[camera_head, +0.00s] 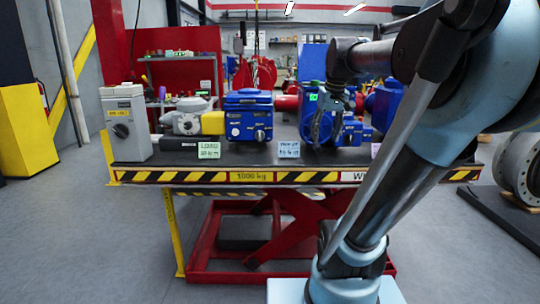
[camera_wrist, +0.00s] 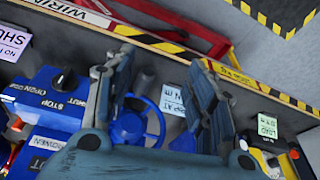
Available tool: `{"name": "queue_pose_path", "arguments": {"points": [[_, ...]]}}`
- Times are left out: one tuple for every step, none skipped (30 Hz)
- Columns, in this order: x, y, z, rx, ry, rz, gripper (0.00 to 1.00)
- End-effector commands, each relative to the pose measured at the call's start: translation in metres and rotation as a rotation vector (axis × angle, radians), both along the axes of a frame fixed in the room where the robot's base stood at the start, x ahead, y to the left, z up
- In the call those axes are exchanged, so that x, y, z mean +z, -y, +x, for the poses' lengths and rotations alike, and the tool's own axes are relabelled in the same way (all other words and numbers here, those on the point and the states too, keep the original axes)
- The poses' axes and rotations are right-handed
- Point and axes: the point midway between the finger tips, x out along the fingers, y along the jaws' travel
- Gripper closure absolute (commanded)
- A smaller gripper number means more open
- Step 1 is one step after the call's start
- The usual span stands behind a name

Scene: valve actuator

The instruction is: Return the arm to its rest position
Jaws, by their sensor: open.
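My arm reaches from the lower right of the head view, over the lift table (camera_head: 145,165). Beyond the fingers lie the dark table top and a white label card (camera_wrist: 173,100). A blue handwheel (camera_wrist: 135,128) sits beside and partly behind the left finger. A blue actuator (camera_wrist: 45,95) with a black knob lies left of the gripper.
A grey control box (camera_head: 125,125) stands at the table's left end, with a blue actuator (camera_head: 248,115) near the middle. A yellow cabinet (camera_head: 25,130) is at far left. A large grey flange part (camera_head: 520,165) lies at right. Floor is clear at left front.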

Motion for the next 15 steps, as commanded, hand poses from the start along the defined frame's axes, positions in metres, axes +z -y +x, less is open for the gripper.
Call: {"name": "queue_pose_path", "arguments": {"points": [[-0.023, -0.001, -0.017, -0.012, -0.006, -0.002, 0.5], [-0.036, -0.001, -0.026, -0.02, -0.01, -0.005, 0.5], [-0.052, -0.001, -0.038, -0.032, -0.015, -0.006, 0.5], [-0.065, -0.001, -0.048, -0.04, -0.019, -0.008, 0.5], [-0.078, -0.001, -0.057, -0.048, -0.023, -0.01, 0.5], [-0.096, -0.001, -0.069, -0.059, -0.029, -0.011, 0.5], [-0.109, -0.001, -0.078, -0.068, -0.032, -0.013, 0.5], [-0.122, -0.001, -0.087, -0.075, -0.035, -0.015, 0.5], [-0.139, 0.0, -0.099, -0.087, -0.04, -0.018, 0.5], [-0.152, 0.0, -0.107, -0.094, -0.043, -0.019, 0.5], [-0.164, 0.0, -0.115, -0.103, -0.046, -0.021, 0.5], [-0.179, 0.001, -0.125, -0.113, -0.05, -0.023, 0.5], [-0.19, 0.001, -0.132, -0.119, -0.053, -0.024, 0.5], [-0.199, 0.001, -0.138, -0.126, -0.055, -0.025, 0.5], [-0.211, 0.002, -0.145, -0.134, -0.058, -0.027, 0.5]]}}
